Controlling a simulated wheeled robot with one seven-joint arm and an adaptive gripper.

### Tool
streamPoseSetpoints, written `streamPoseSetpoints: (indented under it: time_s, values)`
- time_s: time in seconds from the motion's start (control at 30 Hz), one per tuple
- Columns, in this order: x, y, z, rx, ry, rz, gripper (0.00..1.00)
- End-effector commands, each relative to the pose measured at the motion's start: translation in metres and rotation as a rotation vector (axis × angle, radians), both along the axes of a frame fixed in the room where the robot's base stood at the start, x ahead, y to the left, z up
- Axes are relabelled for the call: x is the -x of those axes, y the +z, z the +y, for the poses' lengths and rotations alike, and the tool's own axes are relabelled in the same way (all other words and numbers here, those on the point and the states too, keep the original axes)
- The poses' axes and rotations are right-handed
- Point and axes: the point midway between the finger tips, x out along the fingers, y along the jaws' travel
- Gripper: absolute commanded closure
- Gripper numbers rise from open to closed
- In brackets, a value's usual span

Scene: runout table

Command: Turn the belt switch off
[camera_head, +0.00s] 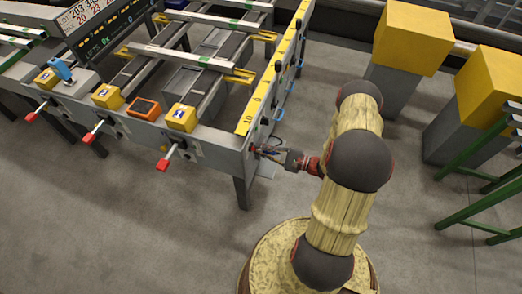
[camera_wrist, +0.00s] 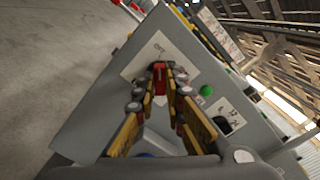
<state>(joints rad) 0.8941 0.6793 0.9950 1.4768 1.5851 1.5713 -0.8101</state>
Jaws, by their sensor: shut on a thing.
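The belt switch shows in the wrist view as a small red part (camera_wrist: 160,80) in front of a pale label plate (camera_wrist: 135,68) on a grey panel. My gripper (camera_wrist: 161,70) has its fingertips closed around the red part. The plate's lettering is too small to read surely, and the fingers hide most of the switch. In the head view my gripper (camera_head: 261,151) reaches from the right to the end face of the runout table (camera_head: 215,148). The switch itself is hidden there.
A green button (camera_wrist: 206,90) and a dark round control (camera_wrist: 223,125) sit right of the switch. Red-tipped levers (camera_head: 163,164) stick out along the table's front. Yellow-topped grey blocks (camera_head: 412,38) and a green frame (camera_head: 480,188) stand right. The floor between is clear.

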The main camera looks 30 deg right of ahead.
Motion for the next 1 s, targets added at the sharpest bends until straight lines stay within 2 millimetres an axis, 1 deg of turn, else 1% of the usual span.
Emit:
streamPoseSetpoints:
  time_s: [0.27, 0.3, 0.6, 0.87, 1.0]
  values:
    - [0.0005, -0.0015, 0.0002, 0.001, 0.000, 0.003, 1.00]
    - [0.0005, -0.0015, 0.0002, 0.001, 0.000, 0.003, 0.88]
    - [0.0002, -0.0007, 0.0002, 0.001, 0.000, 0.001, 0.71]
    - [0.0002, -0.0004, -0.0001, 0.000, 0.001, 0.001, 0.70]
    - [0.0047, -0.0003, -0.0040, 0.000, -0.001, 0.001, 0.70]
